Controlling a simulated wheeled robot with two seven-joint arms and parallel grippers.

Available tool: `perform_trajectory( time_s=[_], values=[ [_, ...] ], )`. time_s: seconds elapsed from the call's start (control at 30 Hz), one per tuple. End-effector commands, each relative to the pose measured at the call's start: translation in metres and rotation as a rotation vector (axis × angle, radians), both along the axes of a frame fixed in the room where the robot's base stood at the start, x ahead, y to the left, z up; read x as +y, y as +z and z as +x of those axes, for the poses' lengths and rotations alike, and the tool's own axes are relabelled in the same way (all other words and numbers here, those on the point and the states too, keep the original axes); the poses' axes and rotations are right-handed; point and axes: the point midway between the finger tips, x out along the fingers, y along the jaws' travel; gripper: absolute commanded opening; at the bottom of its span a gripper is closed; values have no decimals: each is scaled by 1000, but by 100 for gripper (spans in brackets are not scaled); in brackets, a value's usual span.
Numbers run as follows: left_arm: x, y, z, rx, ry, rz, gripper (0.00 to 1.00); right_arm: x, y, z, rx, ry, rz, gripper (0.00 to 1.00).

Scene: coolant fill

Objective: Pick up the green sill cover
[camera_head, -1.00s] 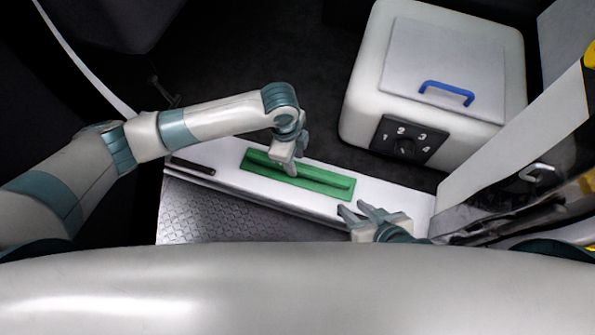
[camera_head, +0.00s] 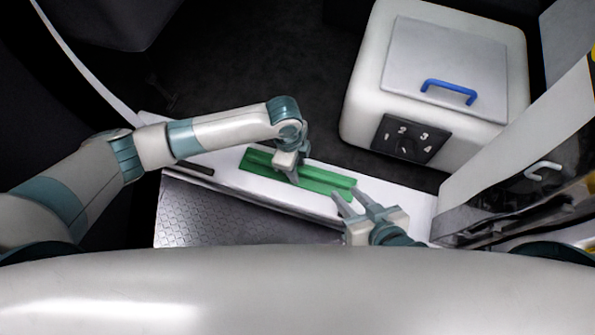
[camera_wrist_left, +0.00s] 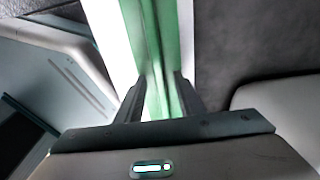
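The green sill cover (camera_head: 322,179) is a long flat strip with a raised ridge along its middle, lying on the white sill. My left gripper (camera_head: 289,178) is over the cover's middle, pointing down. In the left wrist view, the fingers of my left gripper (camera_wrist_left: 158,88) are apart, one on each side of the ridge of the cover (camera_wrist_left: 155,45); I cannot tell whether they touch it. My right gripper (camera_head: 346,192) is open and empty at the cover's right end, its fingers pointing toward it. Its contact with the cover cannot be told.
The white sill (camera_head: 408,202) runs beneath the cover, with a dark slot (camera_head: 193,166) at its left. A patterned metal plate (camera_head: 235,222) lies in front. A white box (camera_head: 350,125) with a blue handle (camera_head: 448,92) and numbered dial stands behind right. A panel with a white handle (camera_head: 543,170) is at the right.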

Motion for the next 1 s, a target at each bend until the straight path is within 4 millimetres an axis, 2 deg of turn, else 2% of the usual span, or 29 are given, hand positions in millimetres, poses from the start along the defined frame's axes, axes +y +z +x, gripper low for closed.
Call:
perform_trajectory(
  time_s=[0.3,0.33,0.47,0.83,1.0],
  values=[
    [0,0,0,0,0,0,34,-1,0,0,2,0,-1,31],
    [0,0,0,0,0,0,30,-1,0,0,2,0,-1,31],
    [0,0,0,0,0,0,0,-1,0,0,2,0,-2,31],
    [0,2,0,-1,0,0,0,-1,0,-1,5,0,-2,31],
    [0,10,1,-1,0,0,0,-2,-3,-5,31,2,-7,31]
  ],
)
